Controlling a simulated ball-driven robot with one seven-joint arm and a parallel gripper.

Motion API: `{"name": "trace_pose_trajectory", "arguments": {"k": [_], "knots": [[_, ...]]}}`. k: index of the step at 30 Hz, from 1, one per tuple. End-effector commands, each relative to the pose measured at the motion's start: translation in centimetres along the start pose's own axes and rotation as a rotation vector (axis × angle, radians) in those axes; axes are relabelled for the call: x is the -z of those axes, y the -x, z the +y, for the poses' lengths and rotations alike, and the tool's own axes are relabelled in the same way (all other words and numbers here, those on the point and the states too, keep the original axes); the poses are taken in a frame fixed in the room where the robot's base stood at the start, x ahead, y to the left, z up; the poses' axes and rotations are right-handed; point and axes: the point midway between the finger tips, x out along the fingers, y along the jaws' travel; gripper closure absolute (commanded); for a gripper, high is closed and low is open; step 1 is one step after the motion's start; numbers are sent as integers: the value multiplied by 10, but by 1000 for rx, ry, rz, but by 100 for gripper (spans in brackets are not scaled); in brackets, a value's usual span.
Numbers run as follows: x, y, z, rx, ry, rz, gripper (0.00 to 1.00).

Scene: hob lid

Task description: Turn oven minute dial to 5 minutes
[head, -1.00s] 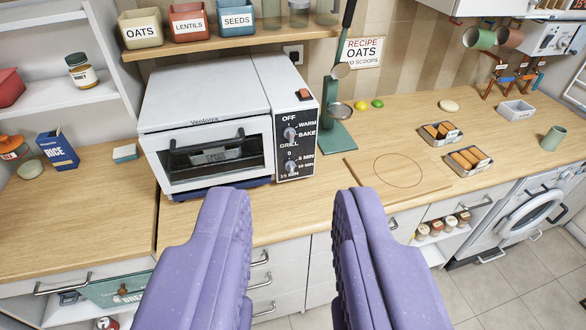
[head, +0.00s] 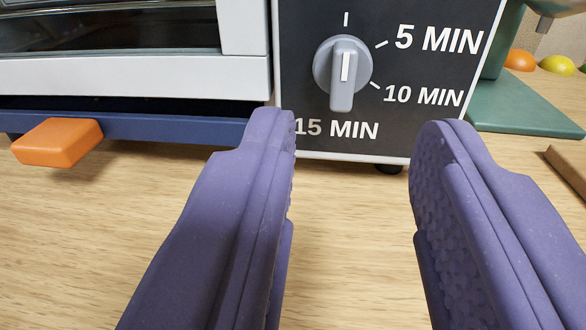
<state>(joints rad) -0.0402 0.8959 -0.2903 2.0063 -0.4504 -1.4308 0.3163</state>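The minute dial (head: 342,72) is a round grey knob with a raised grip bar on the oven's black panel (head: 300,35). A white line on its bar stands upright, in line with the plain tick above the knob. The "5 MIN" label (head: 440,39) is at its upper right, "10 MIN" at its right and "15 MIN" below. My gripper (head: 352,135) is open and empty. Its two purple fingers point at the panel, below and in front of the dial, one to each side, not touching it.
The oven's white front (head: 150,78) is at the left, above a blue strip (head: 180,128) with an orange handle (head: 58,142). A green base (head: 525,105) stands right of the oven, with orange and yellow round things behind. The wooden worktop (head: 345,230) between my fingers is clear.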

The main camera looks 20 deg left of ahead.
Motion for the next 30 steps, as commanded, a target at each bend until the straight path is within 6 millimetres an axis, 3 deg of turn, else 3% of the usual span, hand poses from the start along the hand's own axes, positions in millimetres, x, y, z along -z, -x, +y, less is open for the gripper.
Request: {"name": "trace_pose_trajectory", "arguments": {"k": [12,23,24,29,30], "knots": [[-2,-64,-1,5,2,5,62],[1,-75,0,2,1,4,62],[1,-75,0,2,1,4,64],[1,-75,0,2,1,4,100],[1,-75,-1,2,1,4,100]]}}
